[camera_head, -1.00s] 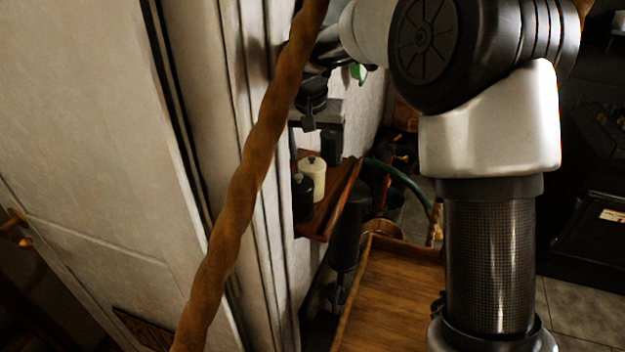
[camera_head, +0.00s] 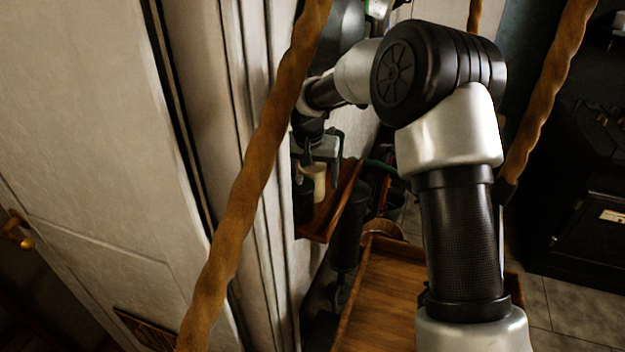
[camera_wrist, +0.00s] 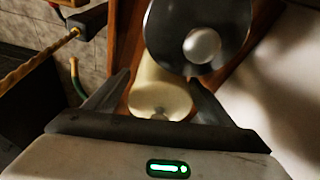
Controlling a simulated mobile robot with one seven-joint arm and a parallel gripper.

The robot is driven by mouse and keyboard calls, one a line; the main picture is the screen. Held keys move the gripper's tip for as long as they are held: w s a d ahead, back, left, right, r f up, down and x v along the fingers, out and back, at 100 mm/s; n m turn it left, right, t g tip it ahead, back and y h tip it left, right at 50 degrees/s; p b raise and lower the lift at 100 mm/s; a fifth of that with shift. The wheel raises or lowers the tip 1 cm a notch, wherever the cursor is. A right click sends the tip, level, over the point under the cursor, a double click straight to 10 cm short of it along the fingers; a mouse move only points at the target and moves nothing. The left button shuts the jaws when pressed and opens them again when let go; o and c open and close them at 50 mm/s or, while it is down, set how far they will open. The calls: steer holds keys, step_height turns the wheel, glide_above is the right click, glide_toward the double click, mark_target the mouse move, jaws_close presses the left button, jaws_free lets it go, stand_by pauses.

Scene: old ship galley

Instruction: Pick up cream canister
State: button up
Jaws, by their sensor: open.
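The cream canister (camera_head: 317,180) stands on a small wooden shelf (camera_head: 345,205) against the wall, partly hidden by my gripper in the head view. In the wrist view the cream canister (camera_wrist: 160,93) shows its pale lid and knob between the two fingers. My gripper (camera_wrist: 158,90) is open, with one finger on each side of the canister. I cannot tell whether either finger touches it. In the head view my gripper (camera_head: 322,155) is at the canister's top.
A dark canister (camera_head: 302,195) stands left of the cream one; a dark round lid with a shiny knob (camera_wrist: 203,45) lies close beside it in the wrist view. The wall (camera_wrist: 290,90) is close by. A rope (camera_head: 250,190) hangs in front, and a wooden surface (camera_head: 380,310) lies below.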

steer(key=c, duration=1.4)
steer(key=shift+r, duration=0.1)
steer(key=shift+c, duration=0.4)
steer(key=shift+r, duration=0.15)
